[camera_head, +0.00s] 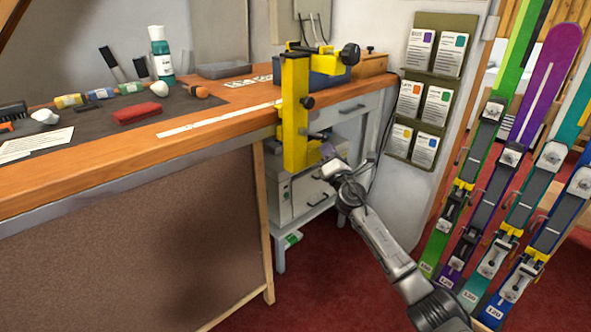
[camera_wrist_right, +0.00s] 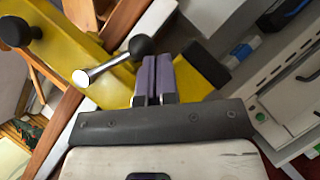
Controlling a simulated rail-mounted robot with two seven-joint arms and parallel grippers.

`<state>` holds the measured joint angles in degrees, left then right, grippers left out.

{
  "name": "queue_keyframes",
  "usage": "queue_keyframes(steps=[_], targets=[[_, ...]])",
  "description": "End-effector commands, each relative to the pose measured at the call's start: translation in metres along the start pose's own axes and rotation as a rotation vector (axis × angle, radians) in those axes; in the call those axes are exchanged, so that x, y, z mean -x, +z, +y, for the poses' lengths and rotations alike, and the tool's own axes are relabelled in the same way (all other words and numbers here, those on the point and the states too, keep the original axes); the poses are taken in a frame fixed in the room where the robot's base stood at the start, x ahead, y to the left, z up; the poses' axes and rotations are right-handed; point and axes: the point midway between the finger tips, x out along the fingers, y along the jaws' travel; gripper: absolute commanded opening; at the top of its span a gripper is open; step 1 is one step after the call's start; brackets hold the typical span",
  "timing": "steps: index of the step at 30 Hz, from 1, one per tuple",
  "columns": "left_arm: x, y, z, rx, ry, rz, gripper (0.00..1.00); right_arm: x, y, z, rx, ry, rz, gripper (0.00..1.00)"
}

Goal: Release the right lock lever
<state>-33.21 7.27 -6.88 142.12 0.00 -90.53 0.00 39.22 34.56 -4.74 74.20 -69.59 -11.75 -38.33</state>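A yellow vise (camera_head: 295,110) is fixed at the right corner of the bench. A lock lever (camera_head: 318,134), a short metal rod with a black ball end, sticks out from its right side. In the right wrist view the lever (camera_wrist_right: 110,65) lies across the yellow body. My right gripper (camera_head: 327,152) is just below the lever in the head view. In the wrist view its purple fingers (camera_wrist_right: 156,78) are together, with nothing visible between them. Their tips are close beside the ball; I cannot tell whether they touch it. My left gripper is not in view.
Two black knobs stand out from the vise, one on its upright (camera_head: 308,102) and one at the top right (camera_head: 350,53). A grey drawer cabinet (camera_head: 300,195) stands behind my right gripper. Several skis (camera_head: 510,150) lean at the right. Red floor is open in front.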

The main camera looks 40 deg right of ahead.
Motion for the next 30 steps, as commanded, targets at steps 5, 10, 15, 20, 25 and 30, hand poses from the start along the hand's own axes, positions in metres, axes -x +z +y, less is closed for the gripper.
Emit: queue_keyframes(steps=[5, 10, 15, 20, 25, 30], targets=[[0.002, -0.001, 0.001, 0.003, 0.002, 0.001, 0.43, -0.005, 0.011, -0.001, 0.0, -0.002, -0.004, 0.0], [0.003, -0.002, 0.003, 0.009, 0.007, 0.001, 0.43, -0.008, 0.016, -0.001, 0.0, -0.002, -0.004, 0.0], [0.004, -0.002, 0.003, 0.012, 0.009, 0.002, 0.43, -0.009, 0.018, -0.001, 0.001, -0.001, -0.004, 0.0], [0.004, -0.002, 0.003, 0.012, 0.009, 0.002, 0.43, -0.009, 0.018, -0.001, 0.001, -0.001, -0.004, 0.0], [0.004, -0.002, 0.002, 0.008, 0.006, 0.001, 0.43, -0.01, 0.018, 0.0, 0.001, -0.001, -0.004, 0.0], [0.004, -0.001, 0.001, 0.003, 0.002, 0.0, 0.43, -0.01, 0.018, 0.0, 0.0, -0.001, -0.004, 0.0]])
